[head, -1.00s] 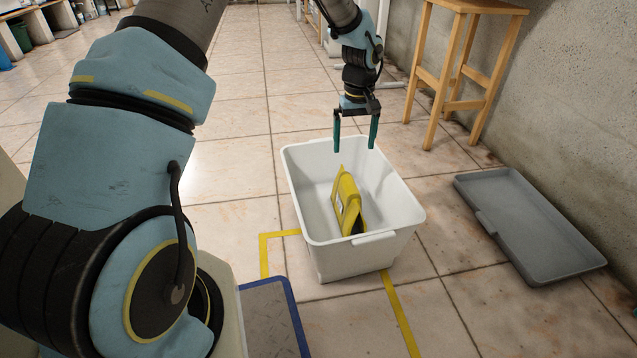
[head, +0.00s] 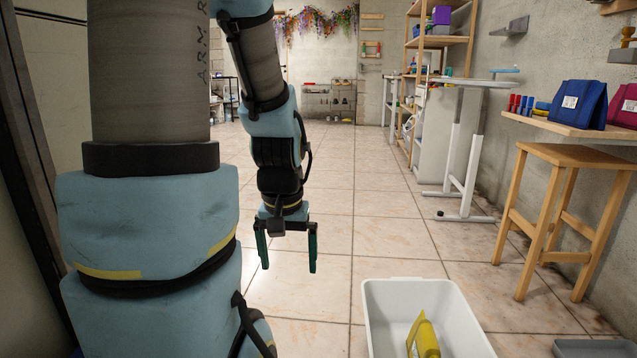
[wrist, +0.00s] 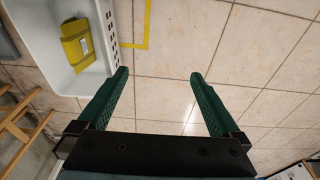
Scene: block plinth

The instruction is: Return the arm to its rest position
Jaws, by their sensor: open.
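My gripper (head: 288,252) hangs pointing down in the head view, left of the white bin and apart from it. Its two green fingers are spread with nothing between them. In the wrist view the open fingers (wrist: 160,95) have only floor tiles between them. My arm is bent, with the forearm hanging down in front of my body. The white bin (head: 452,300) stands on the floor at the bottom of the head view, its near part cut off. A yellow bag-like item (head: 424,338) lies inside it; this item also shows in the wrist view (wrist: 77,42).
A wooden stool (head: 565,155) stands by the right wall, under a shelf with a blue bag (head: 578,103). A white-framed table (head: 462,150) stands behind it. A grey tray (head: 592,348) lies at the bottom right. The tiled floor ahead is clear.

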